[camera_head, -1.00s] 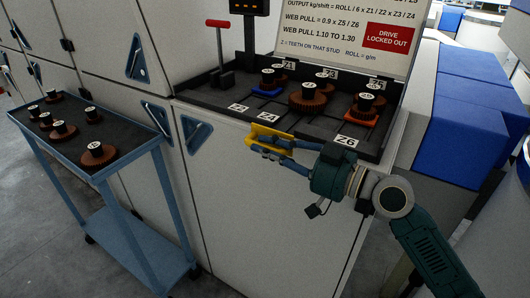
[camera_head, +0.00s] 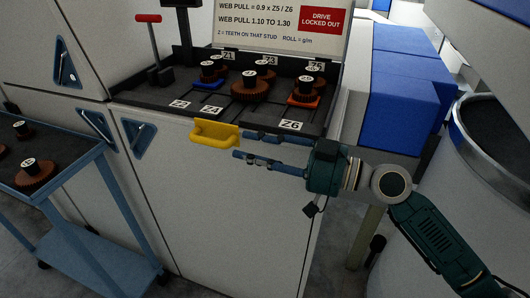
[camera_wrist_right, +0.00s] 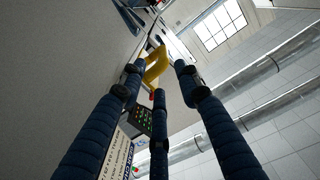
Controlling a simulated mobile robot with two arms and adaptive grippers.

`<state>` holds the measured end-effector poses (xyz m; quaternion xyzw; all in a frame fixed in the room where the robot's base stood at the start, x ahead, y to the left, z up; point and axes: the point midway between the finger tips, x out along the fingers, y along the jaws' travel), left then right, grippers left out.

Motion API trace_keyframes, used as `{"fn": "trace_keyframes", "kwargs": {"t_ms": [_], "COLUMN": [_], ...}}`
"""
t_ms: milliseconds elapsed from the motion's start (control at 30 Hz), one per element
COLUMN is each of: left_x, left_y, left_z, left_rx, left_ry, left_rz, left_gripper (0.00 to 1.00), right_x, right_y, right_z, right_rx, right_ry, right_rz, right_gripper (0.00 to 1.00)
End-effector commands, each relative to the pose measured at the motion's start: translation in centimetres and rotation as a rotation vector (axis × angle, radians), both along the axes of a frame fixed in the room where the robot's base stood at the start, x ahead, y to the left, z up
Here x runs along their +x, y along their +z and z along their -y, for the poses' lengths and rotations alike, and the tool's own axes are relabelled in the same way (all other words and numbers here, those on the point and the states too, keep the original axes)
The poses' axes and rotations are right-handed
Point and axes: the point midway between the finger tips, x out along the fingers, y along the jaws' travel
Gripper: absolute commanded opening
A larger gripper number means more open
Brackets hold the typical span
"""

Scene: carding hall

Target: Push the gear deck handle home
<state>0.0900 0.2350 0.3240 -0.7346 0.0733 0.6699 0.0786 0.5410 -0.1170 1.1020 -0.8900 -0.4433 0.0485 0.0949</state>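The gear deck handle (camera_head: 215,134) is a yellow bar on the front of the gear deck (camera_head: 155,92), below the Z4 label. My right gripper (camera_head: 240,145) is open and empty. Its blue fingers point left, with their tips just right of the handle, one higher and one lower. In the right wrist view the yellow handle (camera_wrist_right: 156,66) shows beyond and between the spread fingers (camera_wrist_right: 158,78); whether any finger touches it I cannot tell. My left gripper is not in view.
Brown gears (camera_head: 251,86) stand on the deck, some over blue and orange plates. A red-topped lever (camera_head: 151,38) rises at the deck's left. A blue cart (camera_head: 75,180) with gears stands left. Blue blocks (camera_head: 403,100) and a large can (camera_head: 490,165) are at right.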

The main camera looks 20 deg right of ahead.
Motion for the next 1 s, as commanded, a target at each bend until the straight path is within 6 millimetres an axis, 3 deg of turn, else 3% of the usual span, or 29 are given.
{"fn": "trace_keyframes", "kwargs": {"t_ms": [267, 767, 867, 967, 1000], "left_x": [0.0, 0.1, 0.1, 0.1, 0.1], "left_y": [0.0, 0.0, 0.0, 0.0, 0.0], "left_z": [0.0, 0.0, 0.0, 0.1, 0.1], "left_rx": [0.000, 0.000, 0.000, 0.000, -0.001], "left_ry": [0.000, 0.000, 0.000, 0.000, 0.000], "left_rz": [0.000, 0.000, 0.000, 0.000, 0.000], "left_gripper": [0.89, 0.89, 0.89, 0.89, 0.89], "right_x": [-1.9, -2.1, -2.7, -4.3, -5.3], "right_y": [-0.1, -0.4, -2.6, -7.4, -10.0], "right_z": [2.4, 2.4, 1.6, 0.1, -0.5], "right_rx": [-0.001, -0.005, -0.040, -0.125, -0.171], "right_ry": [0.000, 0.002, 0.009, 0.017, 0.018], "right_rz": [-0.002, -0.004, -0.035, -0.100, -0.140], "right_gripper": [0.33, 0.33, 0.33, 0.33, 0.33]}}
